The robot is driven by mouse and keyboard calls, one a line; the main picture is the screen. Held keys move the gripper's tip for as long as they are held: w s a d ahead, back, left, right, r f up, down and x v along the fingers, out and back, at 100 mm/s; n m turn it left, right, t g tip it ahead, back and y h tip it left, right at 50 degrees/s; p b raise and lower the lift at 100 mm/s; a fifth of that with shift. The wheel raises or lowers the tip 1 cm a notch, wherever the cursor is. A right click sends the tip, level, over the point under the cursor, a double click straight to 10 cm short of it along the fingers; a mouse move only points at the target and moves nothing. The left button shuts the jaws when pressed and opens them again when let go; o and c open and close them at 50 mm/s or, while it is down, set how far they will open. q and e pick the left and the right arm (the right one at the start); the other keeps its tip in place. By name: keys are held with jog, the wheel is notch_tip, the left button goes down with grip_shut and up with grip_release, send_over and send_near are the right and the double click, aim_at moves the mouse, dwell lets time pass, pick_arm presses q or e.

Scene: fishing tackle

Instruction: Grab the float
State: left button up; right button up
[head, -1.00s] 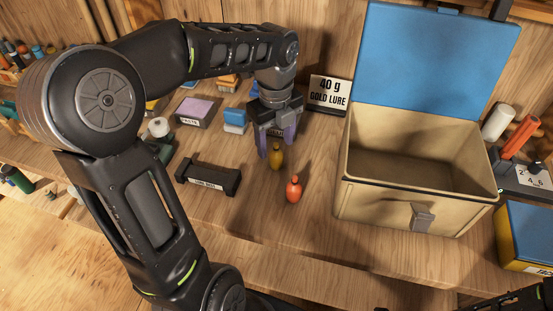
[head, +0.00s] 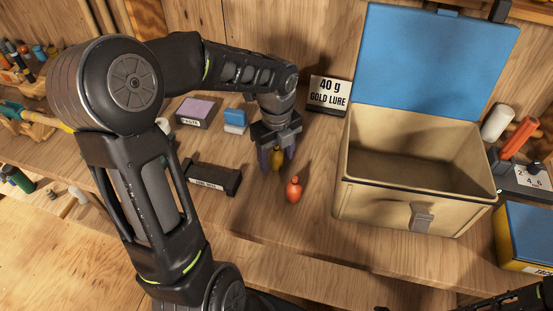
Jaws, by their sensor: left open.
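A small yellow-gold bottle-shaped piece (head: 278,156) stands on the wooden bench, left of the tackle box. An orange-red piece of similar shape (head: 293,190) stands just in front and to the right of it. I cannot tell from the picture which one is the float. My left gripper (head: 277,165) points down with its purple fingers apart, one on each side of the yellow-gold piece. The gripper partly hides that piece's top. The orange-red piece is outside the fingers.
An open beige tackle box (head: 378,193) with a raised blue lid stands to the right. A "40 g GOLD LURE" sign (head: 328,95) stands behind. A black rack (head: 212,178) lies to the left. The bench in front of the orange-red piece is clear.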

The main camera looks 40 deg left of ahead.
pick_arm(q)
jog(key=shift+c, duration=0.4)
grip_shut()
dwell(0.5)
